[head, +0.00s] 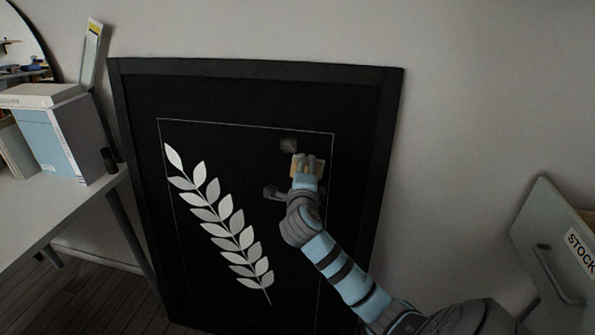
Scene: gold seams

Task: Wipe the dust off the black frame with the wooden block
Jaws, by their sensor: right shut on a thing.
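The black frame (391,130) is large and stands tilted back against the wall. It holds a dark panel with a pale leaf sprig (224,222) and a thin light border line. My right gripper (307,166) is in front of the upper right part of the panel, shut on the tan wooden block (297,167). Fingers cover much of the block, and I cannot tell whether it touches the panel. My left gripper is out of view.
A white desk (60,215) with books, a blue box file (58,138) and a small dark object (109,160) stands at the left. A grey cabinet (545,250) labelled "STOCK" with a handle is at the right. Bare wall lies between frame and cabinet.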

